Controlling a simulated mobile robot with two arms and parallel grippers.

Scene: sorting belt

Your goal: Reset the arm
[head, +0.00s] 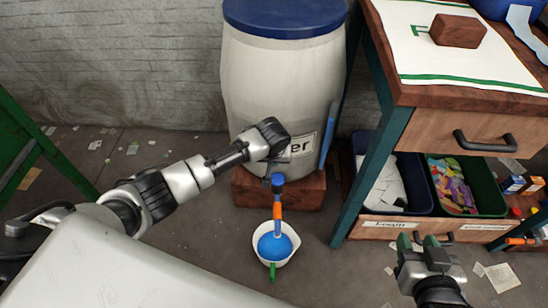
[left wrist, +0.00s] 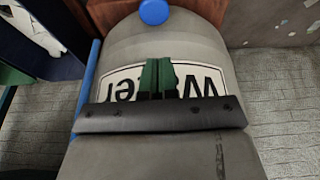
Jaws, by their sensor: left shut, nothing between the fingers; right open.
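My left arm reaches in from the left in the head view, and its gripper body (head: 268,140) is in front of the water barrel (head: 255,75). Its fingertips are hidden there. In the left wrist view the green fingers of my left gripper (left wrist: 155,75) are together and empty, in front of the upside-down "Water" label (left wrist: 115,88). I cannot tell whether they touch the barrel. My right gripper (head: 418,241) is at the lower right in the head view, its green fingertips apart with nothing between them.
A white bowl (head: 291,258) with blue inside stands on the floor, below a blue-and-orange tap-like part (head: 277,205). A brick block (head: 250,188) supports the barrel. A wooden workbench (head: 425,125) with bins stands right. A green frame (head: 20,150) stands left.

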